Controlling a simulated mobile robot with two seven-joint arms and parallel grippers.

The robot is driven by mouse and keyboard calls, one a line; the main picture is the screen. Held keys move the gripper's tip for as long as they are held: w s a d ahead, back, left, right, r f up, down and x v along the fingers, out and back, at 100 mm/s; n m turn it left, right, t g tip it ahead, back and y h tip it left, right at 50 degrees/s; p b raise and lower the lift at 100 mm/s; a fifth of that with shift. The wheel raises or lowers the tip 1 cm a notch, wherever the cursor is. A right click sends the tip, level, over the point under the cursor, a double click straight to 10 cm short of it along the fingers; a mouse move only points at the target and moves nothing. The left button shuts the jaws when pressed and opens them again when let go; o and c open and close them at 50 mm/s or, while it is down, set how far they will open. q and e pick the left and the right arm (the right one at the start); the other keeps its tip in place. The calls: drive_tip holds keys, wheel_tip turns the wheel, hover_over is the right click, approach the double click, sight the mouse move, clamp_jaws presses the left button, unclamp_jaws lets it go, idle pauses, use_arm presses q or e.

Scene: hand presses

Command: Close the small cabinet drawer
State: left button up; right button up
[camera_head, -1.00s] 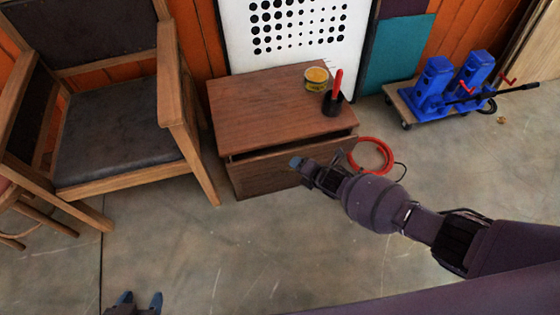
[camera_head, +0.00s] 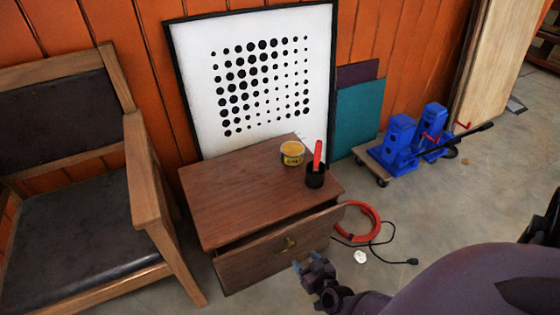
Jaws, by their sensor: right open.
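The small wooden cabinet (camera_head: 235,190) stands on the floor in the middle. Its drawer (camera_head: 243,266) is partly open, with a dark gap between the cabinet top and the drawer front. A small brass-coloured handle (camera_head: 287,245) is on the drawer front. My right gripper (camera_head: 308,262) is open and empty, close in front of the drawer front, below and right of the handle. Whether it touches the drawer I cannot tell. My left gripper is out of view.
A yellow tin (camera_head: 292,153) and a black cup with a red handle (camera_head: 315,175) stand on the cabinet. An armchair (camera_head: 75,240) is at left. A red hose coil (camera_head: 362,222) and black cable lie at right. Blue jacks (camera_head: 398,143) sit on a dolly behind.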

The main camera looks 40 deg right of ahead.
sight(292, 246)
drive_tip(key=b+x, duration=0.1)
drive_tip(key=x, duration=0.2)
drive_tip(key=f+b+x, duration=0.1)
drive_tip(key=x, duration=0.2)
drive_tip(key=b+x, duration=0.1)
drive_tip(key=x, duration=0.1)
drive_tip(key=shift+d+f+b, duration=0.1)
drive_tip(key=shift+f+b, duration=0.2)
drive_tip(key=shift+f, duration=0.2)
drive_tip(key=shift+w+d, duration=0.2)
drive_tip(key=shift+w, duration=0.75)
drive_tip(key=shift+c, duration=0.3)
clamp_jaws()
